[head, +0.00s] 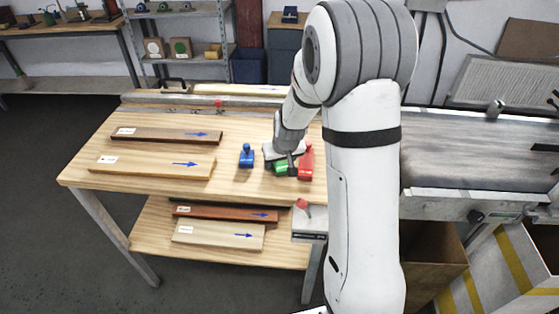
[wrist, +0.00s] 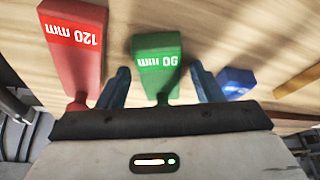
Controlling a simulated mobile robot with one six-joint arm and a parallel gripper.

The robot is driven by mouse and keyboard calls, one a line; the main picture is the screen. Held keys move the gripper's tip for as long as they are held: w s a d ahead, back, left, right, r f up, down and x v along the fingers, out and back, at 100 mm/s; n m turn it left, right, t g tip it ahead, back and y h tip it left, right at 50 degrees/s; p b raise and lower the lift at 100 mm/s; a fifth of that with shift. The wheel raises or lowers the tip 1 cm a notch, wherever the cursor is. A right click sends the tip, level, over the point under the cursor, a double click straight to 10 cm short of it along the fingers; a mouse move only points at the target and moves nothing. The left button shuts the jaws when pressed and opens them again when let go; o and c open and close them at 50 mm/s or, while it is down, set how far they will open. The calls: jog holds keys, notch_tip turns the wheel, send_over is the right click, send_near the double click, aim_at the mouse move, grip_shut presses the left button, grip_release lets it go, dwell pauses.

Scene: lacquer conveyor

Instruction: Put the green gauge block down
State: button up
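The green gauge block (wrist: 158,45), labelled 90 mm, lies between the two fingers of my gripper (wrist: 160,72) in the wrist view. Gaps show between its narrow handle end and both fingers, so my gripper looks open around it. In the head view the green block (head: 281,168) appears to be on the wooden table (head: 130,150), partly hidden by my gripper (head: 284,158). Whether its underside touches the table is hard to see.
The red block (head: 306,163), labelled 120 mm (wrist: 78,40), stands close on the right in the head view. The blue block (head: 246,157) stands to the left. Boards with blue arrows (head: 150,166) lie further left. A conveyor (head: 470,150) is on the right.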

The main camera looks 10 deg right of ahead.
jog(key=shift+r, duration=0.25)
jog(key=b+v, duration=0.1)
jog(key=v, duration=1.1)
jog(key=s+r, duration=0.2)
jog(key=s, duration=0.9)
jog(key=s+r+g, duration=0.1)
jog(key=s+r, duration=0.1)
jog(key=s, duration=0.9)
jog(key=shift+s+a+m+g, duration=0.2)
jog(key=shift+s+m+g, duration=0.1)
jog(key=shift+s+m, duration=0.1)
